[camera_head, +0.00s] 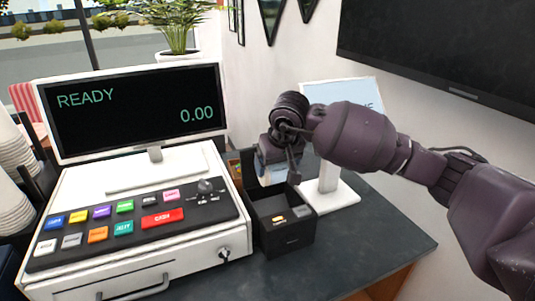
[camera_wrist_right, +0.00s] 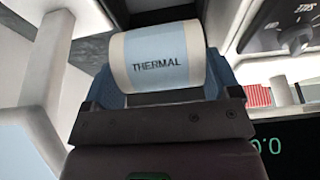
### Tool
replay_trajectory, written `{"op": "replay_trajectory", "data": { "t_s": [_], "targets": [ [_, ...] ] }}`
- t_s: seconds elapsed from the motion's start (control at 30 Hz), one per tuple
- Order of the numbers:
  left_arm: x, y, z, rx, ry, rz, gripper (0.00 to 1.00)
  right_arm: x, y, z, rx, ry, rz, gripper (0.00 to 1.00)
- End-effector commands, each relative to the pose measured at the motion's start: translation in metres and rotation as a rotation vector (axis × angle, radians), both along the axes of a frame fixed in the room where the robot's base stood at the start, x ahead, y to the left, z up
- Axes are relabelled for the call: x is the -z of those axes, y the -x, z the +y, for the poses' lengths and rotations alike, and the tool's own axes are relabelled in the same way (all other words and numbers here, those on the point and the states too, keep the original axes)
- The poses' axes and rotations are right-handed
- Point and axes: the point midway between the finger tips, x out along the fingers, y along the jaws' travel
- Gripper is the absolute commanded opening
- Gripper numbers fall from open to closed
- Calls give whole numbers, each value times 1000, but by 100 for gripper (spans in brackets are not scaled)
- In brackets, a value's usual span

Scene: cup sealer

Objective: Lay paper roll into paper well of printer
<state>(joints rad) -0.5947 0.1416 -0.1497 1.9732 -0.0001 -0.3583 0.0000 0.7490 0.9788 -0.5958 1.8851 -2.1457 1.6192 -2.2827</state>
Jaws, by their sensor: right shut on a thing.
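The paper roll (camera_wrist_right: 160,64) is white with a light blue band marked THERMAL. In the right wrist view it sits between the blue-grey fingers of my right gripper (camera_wrist_right: 165,75). In the head view my right gripper (camera_head: 277,170) is above the black printer (camera_head: 286,243), and a small pale part of the roll (camera_head: 272,176) shows at its fingers. The printer is an open-topped box with an orange and a grey button on its front part. The gripper hides the back of the paper well, so I cannot tell whether the roll touches it. My left gripper is not in view.
A cash register (camera_head: 140,230) with coloured keys and a READY display (camera_head: 135,112) stands left of the printer. A white-stand screen (camera_head: 340,95) is behind my right arm. Stacked cups (camera_head: 12,160) are at far left. The dark counter (camera_head: 365,245) is clear at right.

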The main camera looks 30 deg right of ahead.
Motion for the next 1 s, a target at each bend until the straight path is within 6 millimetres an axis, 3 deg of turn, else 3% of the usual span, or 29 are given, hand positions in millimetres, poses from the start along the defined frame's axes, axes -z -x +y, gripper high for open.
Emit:
{"op": "replay_trajectory", "data": {
  "t_s": [0.3, 1.0],
  "targets": [
    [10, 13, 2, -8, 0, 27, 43, 6, 0, 0, 0, 0, -4, 51],
    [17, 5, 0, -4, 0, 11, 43, 50, 0, 0, 0, 0, -5, 51]
  ]
}}
